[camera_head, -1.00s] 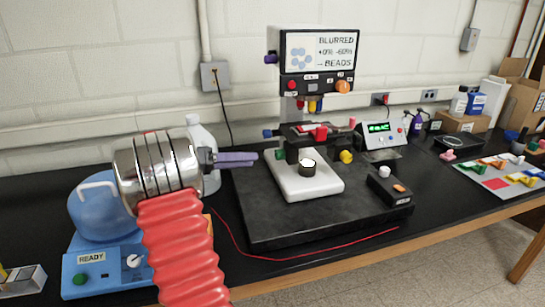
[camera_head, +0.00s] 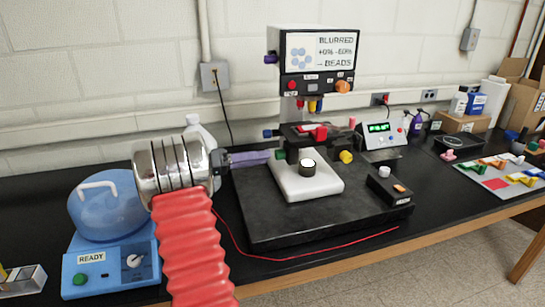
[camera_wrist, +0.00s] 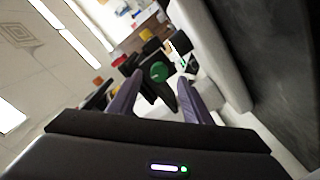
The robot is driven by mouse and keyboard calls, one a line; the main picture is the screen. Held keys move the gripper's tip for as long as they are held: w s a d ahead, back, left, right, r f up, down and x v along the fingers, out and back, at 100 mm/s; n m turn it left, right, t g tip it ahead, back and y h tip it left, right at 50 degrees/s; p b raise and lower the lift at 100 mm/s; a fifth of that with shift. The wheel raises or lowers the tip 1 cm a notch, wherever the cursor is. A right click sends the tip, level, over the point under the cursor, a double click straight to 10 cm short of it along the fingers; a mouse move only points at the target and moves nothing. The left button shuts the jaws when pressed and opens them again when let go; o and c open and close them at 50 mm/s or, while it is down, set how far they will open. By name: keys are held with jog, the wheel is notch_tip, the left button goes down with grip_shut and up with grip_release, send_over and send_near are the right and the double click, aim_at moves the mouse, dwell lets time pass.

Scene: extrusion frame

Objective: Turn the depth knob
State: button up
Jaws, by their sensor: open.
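A microscope-like device (camera_head: 318,61) stands on a dark slab, with several coloured knobs on its sides. No label names the depth knob in what I can read. A green knob (camera_head: 281,154) is on the left of its lower stage; in the wrist view the green knob (camera_wrist: 158,71) shows round and face-on, between my two purple fingers. A yellow knob (camera_head: 346,156) is on the right and a blue knob (camera_head: 267,134) higher on the left. My gripper (camera_head: 270,157) is open, its tips close to the green knob. I cannot tell whether they touch it.
A white block (camera_head: 310,184) bears a small dark cup under the device. A blue machine marked READY (camera_head: 110,262) stands at left, near my arm. A black control box (camera_head: 390,186) is at right. A red wire (camera_head: 300,257) lies along the front.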

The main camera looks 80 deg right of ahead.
aim_at(276, 156)
jog(key=shift+x, duration=2.4)
jog(key=shift+c, duration=0.6)
jog(key=shift+w+d, duration=0.1)
jog(key=c, duration=0.9)
jog(key=shift+c, duration=0.2)
jog(key=shift+f+n, duration=0.1)
jog(key=shift+n, duration=0.2)
